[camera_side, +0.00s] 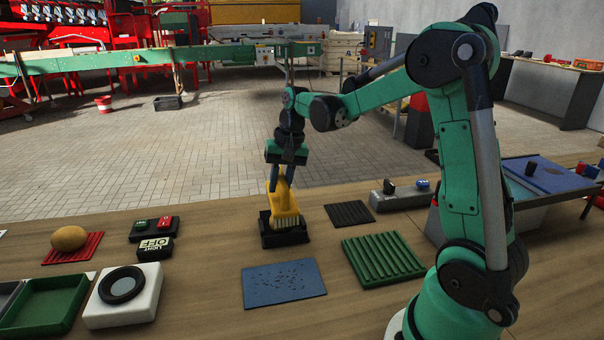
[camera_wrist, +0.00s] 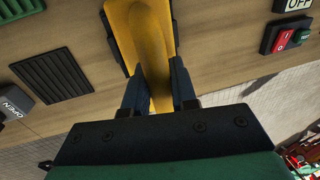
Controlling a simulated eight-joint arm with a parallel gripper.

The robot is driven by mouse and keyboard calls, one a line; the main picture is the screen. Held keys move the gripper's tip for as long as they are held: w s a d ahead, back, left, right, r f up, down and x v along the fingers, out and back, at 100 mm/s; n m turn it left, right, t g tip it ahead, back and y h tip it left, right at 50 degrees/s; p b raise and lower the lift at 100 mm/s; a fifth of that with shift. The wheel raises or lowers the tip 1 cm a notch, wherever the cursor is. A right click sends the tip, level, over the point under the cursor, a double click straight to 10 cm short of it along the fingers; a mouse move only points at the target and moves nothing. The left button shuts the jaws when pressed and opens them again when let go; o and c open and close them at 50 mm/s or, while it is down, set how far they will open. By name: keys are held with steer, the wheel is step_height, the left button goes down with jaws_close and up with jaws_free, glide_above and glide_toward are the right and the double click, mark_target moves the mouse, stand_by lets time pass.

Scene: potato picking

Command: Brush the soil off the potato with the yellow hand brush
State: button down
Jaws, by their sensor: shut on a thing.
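The yellow hand brush (camera_side: 284,200) stands upright in a black holder (camera_side: 284,238), its pale bristles toward the front. My gripper (camera_side: 280,182) is shut on the brush's handle from above. In the wrist view the yellow brush (camera_wrist: 150,50) runs between the two dark fingers of my gripper (camera_wrist: 160,88). The potato (camera_side: 69,238) is a brown-yellow oval on a red ribbed mat (camera_side: 88,250) at the left of the table. Soil on the potato is too small to make out.
A blue speckled mat (camera_side: 284,283) lies in front of the holder. A green ribbed tray (camera_side: 383,258) and black ribbed mat (camera_side: 349,213) lie to the right. A white box with a round dark top (camera_side: 122,296), a green tray (camera_side: 44,303) and a switch box (camera_side: 153,228) stand left.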

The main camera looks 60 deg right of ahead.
steer(key=shift+f, duration=0.5)
stand_by(0.3)
